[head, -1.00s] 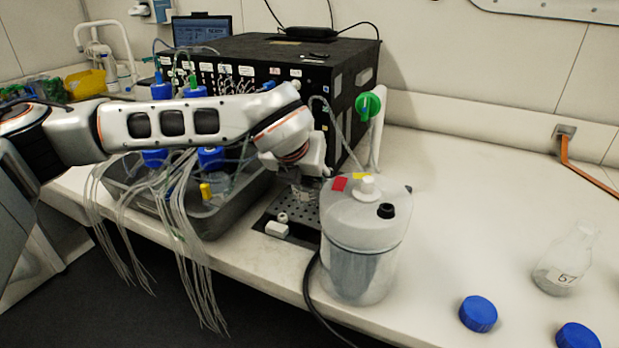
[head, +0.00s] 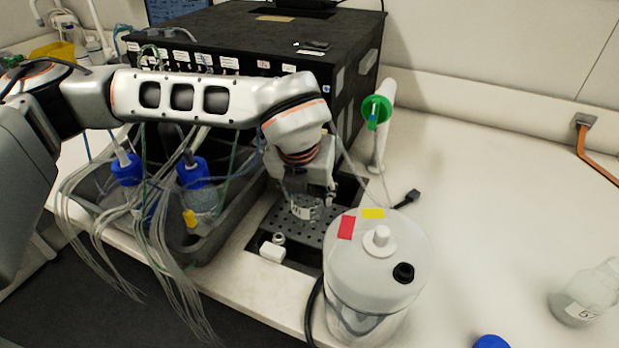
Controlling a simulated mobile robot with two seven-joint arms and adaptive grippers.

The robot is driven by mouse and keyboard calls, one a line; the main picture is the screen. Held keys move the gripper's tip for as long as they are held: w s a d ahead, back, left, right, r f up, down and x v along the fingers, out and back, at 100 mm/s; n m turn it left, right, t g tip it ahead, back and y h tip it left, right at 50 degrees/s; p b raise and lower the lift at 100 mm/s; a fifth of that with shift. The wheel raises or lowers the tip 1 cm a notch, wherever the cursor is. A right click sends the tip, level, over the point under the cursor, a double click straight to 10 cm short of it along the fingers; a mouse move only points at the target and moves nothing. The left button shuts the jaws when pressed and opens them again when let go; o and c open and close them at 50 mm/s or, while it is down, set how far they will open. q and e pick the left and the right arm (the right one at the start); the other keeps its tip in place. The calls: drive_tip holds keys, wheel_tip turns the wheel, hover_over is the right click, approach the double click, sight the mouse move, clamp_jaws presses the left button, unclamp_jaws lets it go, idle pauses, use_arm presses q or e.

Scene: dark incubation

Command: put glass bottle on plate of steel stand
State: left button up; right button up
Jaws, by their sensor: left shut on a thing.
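My left gripper (head: 306,188) points down over the perforated plate of the steel stand (head: 292,229), in front of the black box. It is shut on the glass bottle (head: 302,210), a small clear vessel with a white label, partly hidden by the fingers. The bottle looks upright and sits low over the plate's back part; I cannot tell whether its base touches the plate. My right gripper is not in view.
A large white-lidded container (head: 375,265) stands close to the plate's right. A grey tray (head: 226,232) with blue-capped bottles and hanging tubes lies left. A labelled flask (head: 587,296) stands far right. The worktop between is mostly clear.

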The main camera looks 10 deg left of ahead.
use_arm(q)
drive_tip(key=shift+s, duration=0.2)
drive_tip(key=shift+f, duration=0.15)
drive_tip(key=o, duration=1.2)
drive_tip(key=shift+o, duration=0.2)
drive_tip(key=shift+w+r, duration=0.1)
drive_tip(key=shift+r, duration=0.15)
drive_tip(key=v, duration=1.2)
drive_tip(key=shift+b, duration=0.35)
drive_tip(key=shift+f, duration=0.1)
